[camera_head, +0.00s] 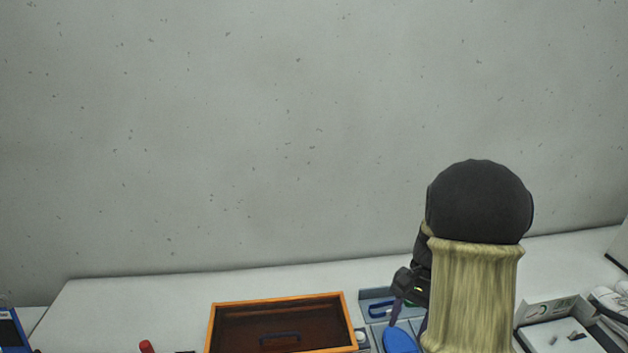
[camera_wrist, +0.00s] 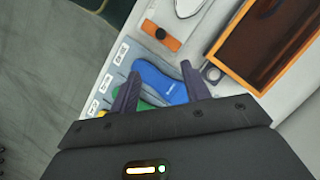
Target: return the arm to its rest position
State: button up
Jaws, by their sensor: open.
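My gripper (camera_wrist: 160,78) shows in the wrist view with its two dark fingers spread apart and nothing gripped between them. Past the fingertips lies a blue insole-shaped piece (camera_wrist: 160,80) on a pale, labelled surface. Whether the fingers touch it, I cannot tell. In the head view my arm rises at the right, with a black rounded joint above a tan link. My gripper (camera_head: 398,310) is partly hidden behind that link, low over the table. The blue piece (camera_head: 400,342) shows just below it.
An orange-framed dark tray (camera_head: 209,328) stands left of my arm on the white table (camera_head: 120,305). A white box (camera_head: 550,312) and pale shoes (camera_head: 612,302) are at right. A red object (camera_head: 147,346) is at lower left. The grey wall rises behind; space above the table is clear.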

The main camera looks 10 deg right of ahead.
jog(key=s+a+r+n+t+h, duration=0.1)
jog(key=s+a+n+t+h, duration=0.2)
jog(key=s+a+n+t, duration=0.2)
jog(key=s+a+n, duration=0.1)
jog(key=a+n, duration=0.2)
jog(key=a, duration=0.3)
jog(key=shift+s+n+t, duration=0.3)
jog(key=shift+s+n, duration=0.1)
